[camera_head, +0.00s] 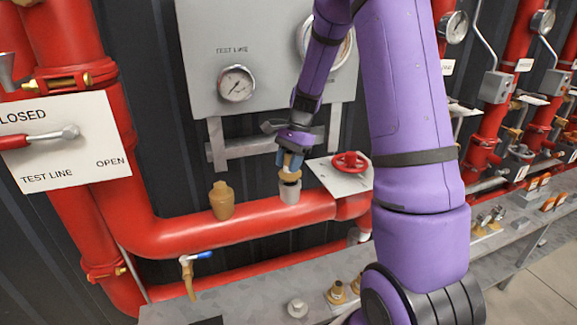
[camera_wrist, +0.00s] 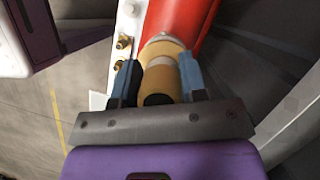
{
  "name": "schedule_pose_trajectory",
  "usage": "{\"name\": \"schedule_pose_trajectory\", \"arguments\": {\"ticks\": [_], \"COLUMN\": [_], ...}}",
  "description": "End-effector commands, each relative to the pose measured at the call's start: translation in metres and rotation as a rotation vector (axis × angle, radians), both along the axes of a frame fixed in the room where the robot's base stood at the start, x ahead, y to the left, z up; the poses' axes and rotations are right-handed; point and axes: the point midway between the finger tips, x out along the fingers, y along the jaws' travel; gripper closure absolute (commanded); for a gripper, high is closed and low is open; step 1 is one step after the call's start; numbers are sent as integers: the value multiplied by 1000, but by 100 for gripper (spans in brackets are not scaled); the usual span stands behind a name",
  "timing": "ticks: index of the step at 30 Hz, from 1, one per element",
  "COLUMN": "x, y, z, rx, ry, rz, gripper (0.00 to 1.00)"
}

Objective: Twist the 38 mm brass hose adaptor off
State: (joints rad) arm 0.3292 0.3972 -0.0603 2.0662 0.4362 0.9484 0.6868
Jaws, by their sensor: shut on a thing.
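The brass adaptor (camera_head: 290,177) sits upright on a pale grey stub (camera_head: 289,193) on top of the red horizontal pipe in the head view. My gripper (camera_head: 290,163) comes down on it from above, with its blue fingers around its upper part. In the wrist view the adaptor (camera_wrist: 161,77) is a tan cylinder with a dark end, and my gripper (camera_wrist: 159,78) is shut on it, one blue finger on each side. The join between adaptor and stub is too small to judge.
A second brass fitting (camera_head: 221,200) stands on the red pipe (camera_head: 245,227) to the left. A red handwheel (camera_head: 350,162) is close on the right. A gauge panel (camera_head: 210,70) is behind. A metal shelf (camera_head: 240,300) with small fittings lies below.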

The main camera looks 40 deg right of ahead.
Motion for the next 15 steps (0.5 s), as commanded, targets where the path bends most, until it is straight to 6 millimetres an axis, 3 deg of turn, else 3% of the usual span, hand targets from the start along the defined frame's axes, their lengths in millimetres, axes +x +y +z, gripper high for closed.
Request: {"name": "schedule_pose_trajectory", "arguments": {"ticks": [15], "x": [1], "y": [0], "z": [23], "rx": [0], "ry": [-3], "rz": [0], "gripper": [90]}}
